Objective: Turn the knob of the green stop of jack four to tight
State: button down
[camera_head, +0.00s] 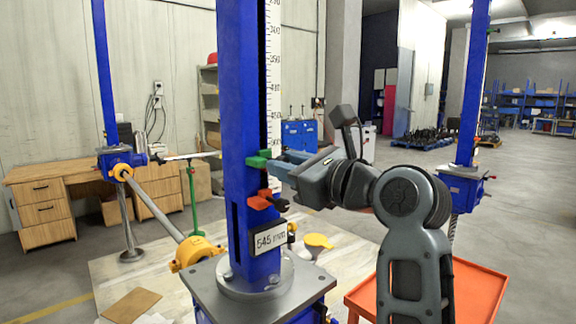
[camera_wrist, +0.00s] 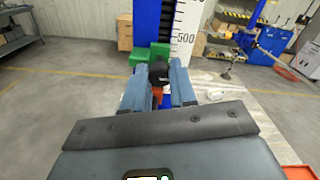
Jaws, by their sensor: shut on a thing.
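The near jack is a blue column (camera_head: 240,110) with a white scale (camera_head: 273,70) on its right face and a plate reading 545 mm (camera_head: 269,240). Its green stop (camera_head: 258,160) sits on the column above an orange stop (camera_head: 262,200). My gripper (camera_head: 277,165) reaches in from the right at the height of the green stop. In the wrist view, the green stop (camera_wrist: 139,57) lies just beyond my fingers, and its black knob (camera_wrist: 158,72) is between them. My gripper (camera_wrist: 159,88) is shut on the knob. I cannot read a jack number.
An orange tray cart (camera_head: 480,285) stands at the lower right. Other blue jack columns stand at the back left (camera_head: 105,70) and right (camera_head: 470,90). A yellow gear housing (camera_head: 196,254) and shaft lie left of the near jack. A wooden desk (camera_head: 50,190) is at the far left.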

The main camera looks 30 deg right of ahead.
jog(key=shift+f, duration=0.25)
jog(key=c, duration=0.9)
grip_release()
jog(key=shift+r, duration=0.15)
jog(key=b+v, duration=0.1)
jog(key=v, duration=0.7)
jog(key=shift+w, duration=0.1)
